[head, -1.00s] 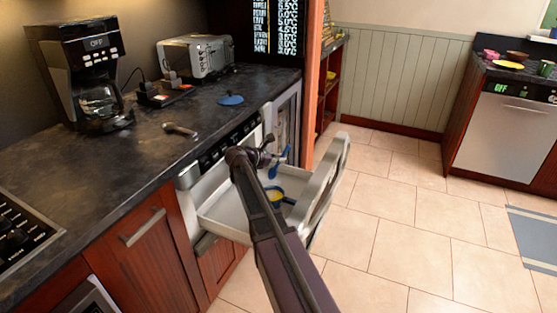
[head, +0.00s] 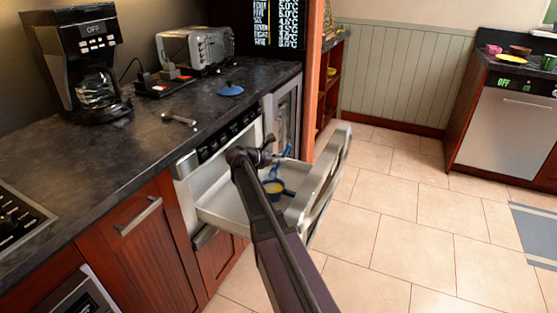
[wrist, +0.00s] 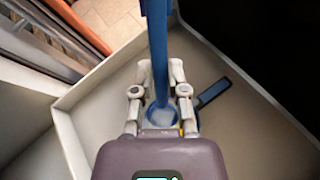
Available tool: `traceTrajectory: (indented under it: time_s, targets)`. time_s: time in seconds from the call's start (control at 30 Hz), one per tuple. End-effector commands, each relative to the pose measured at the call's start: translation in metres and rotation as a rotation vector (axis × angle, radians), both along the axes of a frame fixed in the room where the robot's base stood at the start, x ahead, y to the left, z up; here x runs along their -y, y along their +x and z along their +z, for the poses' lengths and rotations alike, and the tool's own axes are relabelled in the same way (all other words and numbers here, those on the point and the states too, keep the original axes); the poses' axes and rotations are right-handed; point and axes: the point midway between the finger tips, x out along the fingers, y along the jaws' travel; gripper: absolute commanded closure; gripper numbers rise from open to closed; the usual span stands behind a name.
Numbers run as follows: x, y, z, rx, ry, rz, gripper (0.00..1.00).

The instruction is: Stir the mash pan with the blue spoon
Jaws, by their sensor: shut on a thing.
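The blue spoon (head: 287,151) is held in my gripper (head: 278,156) above the open drawer. In the wrist view, my gripper (wrist: 160,92) is shut on the spoon's long blue handle (wrist: 158,50), with the bowl end (wrist: 161,117) pointing down at the pan. The small dark blue mash pan (head: 274,187) with yellow mash stands on the drawer floor. In the wrist view the spoon and fingers hide most of it; its handle (wrist: 214,92) and a little yellow show. I cannot tell whether the spoon touches the mash.
The microwave drawer (head: 222,207) is pulled out, its raised front panel (head: 330,185) to the right of the pan. On the counter (head: 120,160) are a coffee maker (head: 75,55), a toaster (head: 195,48), a blue lid (head: 230,90) and a metal utensil (head: 180,119).

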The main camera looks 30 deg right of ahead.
Motion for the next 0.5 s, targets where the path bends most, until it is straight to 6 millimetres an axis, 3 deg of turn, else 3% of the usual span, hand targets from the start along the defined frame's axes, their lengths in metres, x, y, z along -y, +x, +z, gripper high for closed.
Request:
traceTrajectory:
  time_s: [0.5]
  targets:
    - [0.001,0.000,-0.032,0.000,0.000,-0.001,1.00]
